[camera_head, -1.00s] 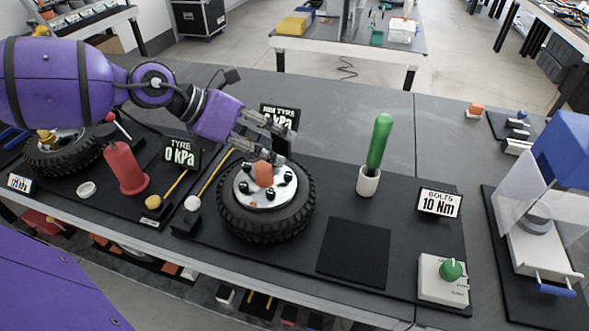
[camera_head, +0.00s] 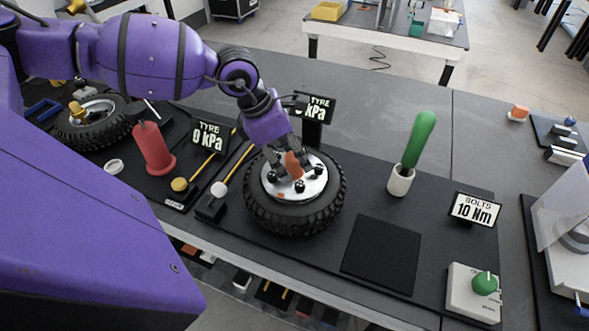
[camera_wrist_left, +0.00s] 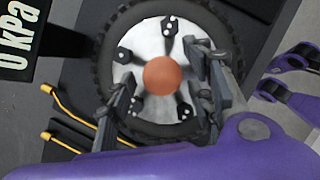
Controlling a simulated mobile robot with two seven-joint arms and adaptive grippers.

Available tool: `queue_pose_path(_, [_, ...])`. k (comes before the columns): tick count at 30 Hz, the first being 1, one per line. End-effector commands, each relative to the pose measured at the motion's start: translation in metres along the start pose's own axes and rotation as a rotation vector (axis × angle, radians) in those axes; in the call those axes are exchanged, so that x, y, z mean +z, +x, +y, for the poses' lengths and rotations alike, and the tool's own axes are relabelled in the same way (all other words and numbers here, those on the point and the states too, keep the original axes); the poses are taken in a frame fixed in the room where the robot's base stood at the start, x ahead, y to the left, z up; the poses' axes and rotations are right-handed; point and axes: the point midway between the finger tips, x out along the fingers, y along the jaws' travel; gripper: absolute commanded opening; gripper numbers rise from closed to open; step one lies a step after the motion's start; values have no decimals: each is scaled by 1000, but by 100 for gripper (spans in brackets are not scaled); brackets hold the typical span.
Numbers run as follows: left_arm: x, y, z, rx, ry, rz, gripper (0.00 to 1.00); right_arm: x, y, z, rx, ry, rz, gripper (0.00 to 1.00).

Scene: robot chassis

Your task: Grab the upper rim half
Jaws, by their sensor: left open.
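The upper rim half is the silver disc (camera_head: 312,181) set in the black tyre (camera_head: 325,214), which lies flat on the dark mat. An orange knob (camera_head: 294,165) stands up at its centre, with several black bolts around it. In the left wrist view the orange knob (camera_wrist_left: 161,74) is round and lies between the fingers of my left gripper (camera_wrist_left: 158,95). My left gripper (camera_head: 290,166) is open, its fingers apart on either side of the knob, close above the rim. I cannot tell whether they touch it. My right gripper is not in view.
A green-handled tool (camera_head: 418,140) stands in a white holder to the right. A "TYRE 0 kPa" sign (camera_head: 210,137), a red cylinder (camera_head: 152,150) and another wheel (camera_head: 92,123) are to the left. An empty black square pad (camera_head: 382,255) lies front right.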

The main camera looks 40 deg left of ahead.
Motion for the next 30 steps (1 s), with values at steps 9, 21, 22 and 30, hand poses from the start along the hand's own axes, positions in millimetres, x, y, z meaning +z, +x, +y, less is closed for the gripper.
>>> queue_pose_path(9, [0,10,0,1,0,-1,49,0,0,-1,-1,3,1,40])
queue_pose_path(21, [0,10,0,0,-1,0,0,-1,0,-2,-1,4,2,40])
queue_pose_path(22, [0,10,0,-1,-1,0,0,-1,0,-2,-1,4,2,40])
queue_pose_path(30, [0,10,0,0,0,-1,0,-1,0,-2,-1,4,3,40])
